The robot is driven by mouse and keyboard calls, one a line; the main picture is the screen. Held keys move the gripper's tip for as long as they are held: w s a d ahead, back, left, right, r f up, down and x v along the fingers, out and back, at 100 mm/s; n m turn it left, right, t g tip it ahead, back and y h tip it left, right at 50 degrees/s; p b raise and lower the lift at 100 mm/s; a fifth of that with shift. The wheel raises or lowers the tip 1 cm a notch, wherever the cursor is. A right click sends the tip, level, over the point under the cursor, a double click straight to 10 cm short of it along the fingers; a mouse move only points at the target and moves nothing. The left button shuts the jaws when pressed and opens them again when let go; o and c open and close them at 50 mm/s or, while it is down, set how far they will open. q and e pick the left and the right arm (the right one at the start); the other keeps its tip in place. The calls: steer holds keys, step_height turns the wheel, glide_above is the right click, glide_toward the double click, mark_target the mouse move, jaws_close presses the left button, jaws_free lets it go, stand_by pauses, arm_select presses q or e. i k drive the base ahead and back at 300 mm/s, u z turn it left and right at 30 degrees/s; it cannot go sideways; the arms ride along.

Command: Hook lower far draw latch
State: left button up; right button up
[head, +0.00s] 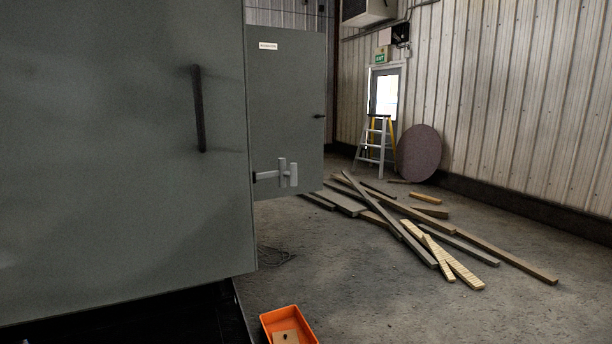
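A large grey enclosure panel (120,150) with a dark upright bar handle (198,108) fills the left of the head view. Beyond its right edge is a second grey panel (290,95) with a small white label and a small dark handle. A light grey latch-like fitting (287,173), a horizontal bar with upright pieces, shows low against this panel. I cannot tell whether it is the lower far draw latch or whether it is hooked. Neither of my grippers is in view.
An orange bin (290,326) with a small item inside is on the floor at bottom centre. Loose planks (425,235) lie across the floor at right. A stepladder (375,145) and a round brown disc (419,153) stand by the far wall. Bare floor lies between bin and planks.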

mark_target(281, 173)
steer(key=k, duration=1.3)
steer(key=u, duration=0.85)
steer(key=i, duration=1.35)
steer(key=z, duration=0.15)
